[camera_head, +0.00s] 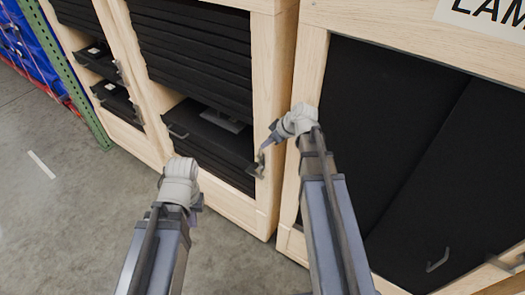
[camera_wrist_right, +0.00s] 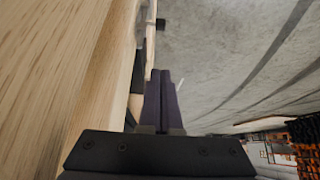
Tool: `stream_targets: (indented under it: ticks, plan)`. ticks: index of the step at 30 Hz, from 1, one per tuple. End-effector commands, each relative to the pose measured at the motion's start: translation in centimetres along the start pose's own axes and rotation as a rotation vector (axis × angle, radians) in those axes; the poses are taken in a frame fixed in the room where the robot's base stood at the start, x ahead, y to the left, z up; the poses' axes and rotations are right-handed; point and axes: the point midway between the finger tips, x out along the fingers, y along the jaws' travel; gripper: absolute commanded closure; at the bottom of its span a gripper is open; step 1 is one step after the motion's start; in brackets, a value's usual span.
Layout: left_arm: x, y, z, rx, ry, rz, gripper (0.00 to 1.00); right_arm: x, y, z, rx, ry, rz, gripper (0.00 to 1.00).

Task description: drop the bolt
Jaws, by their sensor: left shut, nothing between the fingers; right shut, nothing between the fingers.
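A small dark metal fitting, which looks like the bolt (camera_head: 256,170), sits on the pale wooden upright at the right edge of the middle cabinet. My right gripper (camera_head: 266,146) is just above it, pointing down and left; I cannot tell whether they touch. In the right wrist view its two dark fingers (camera_wrist_right: 161,76) are together with nothing between them. They lie alongside the wood, and a dark piece beside them is partly hidden. My left gripper (camera_head: 194,219) is mostly hidden behind its own wrist, low in front of the middle cabinet and away from the bolt.
The middle cabinet (camera_head: 265,100) holds stacked black panels and a partly pulled-out black drawer (camera_head: 205,138) with a handle. A large cabinet with black panels (camera_head: 400,130) stands at the right. Blue totes (camera_head: 40,50) are at the far left. The concrete floor (camera_head: 60,220) at left is clear.

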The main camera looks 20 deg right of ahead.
Motion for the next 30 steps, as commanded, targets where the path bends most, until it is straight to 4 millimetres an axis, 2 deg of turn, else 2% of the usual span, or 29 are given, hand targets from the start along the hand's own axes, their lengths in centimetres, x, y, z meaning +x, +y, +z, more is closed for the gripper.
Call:
stream_targets:
  ticks: [8,21,27,30]
  plan:
    - [3.0,0.3,-0.2,0.004,0.000,-0.001,1.00,3.4,0.1,0.3,-0.002,0.000,-0.001,1.00]
    - [9.1,0.8,-0.5,0.001,0.000,-0.001,1.00,10.6,0.0,0.5,-0.002,-0.001,0.000,1.00]
    - [11.3,1.1,-0.7,0.001,0.000,-0.001,1.00,12.1,0.0,2.4,0.000,-0.001,0.000,1.00]
    - [11.8,1.1,-0.7,0.001,0.000,-0.001,1.00,12.4,0.0,2.8,0.000,0.000,0.000,1.00]
